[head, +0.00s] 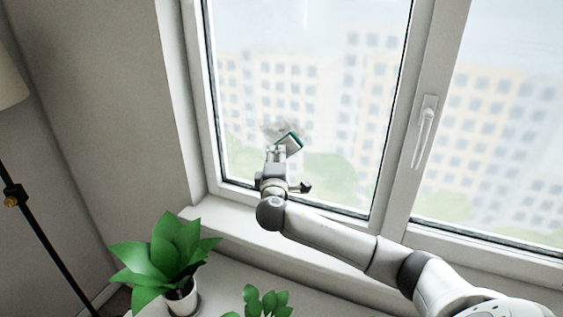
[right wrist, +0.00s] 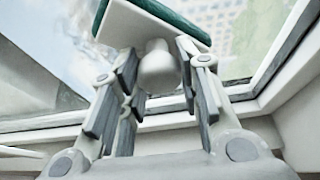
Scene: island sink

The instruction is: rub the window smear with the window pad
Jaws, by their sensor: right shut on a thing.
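The window smear (head: 271,128) is a grey, cloudy patch low on the left window pane (head: 320,60). It also shows in the right wrist view (right wrist: 62,92), left of the pad. The window pad (head: 290,143) is a white block with a dark green face; in the right wrist view (right wrist: 150,22) a pale knob handle is under it. My right gripper (head: 276,152) is shut on that knob, with its fingers (right wrist: 158,75) on either side. The pad is tilted, close to the glass beside and just below the smear. I cannot tell whether it touches the glass. My left gripper is not in view.
A window handle (head: 424,130) sits on the frame to the right. A potted plant (head: 166,256) and a smaller plant (head: 260,302) stand below the sill (head: 235,225). A floor lamp (head: 12,190) stands at the left.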

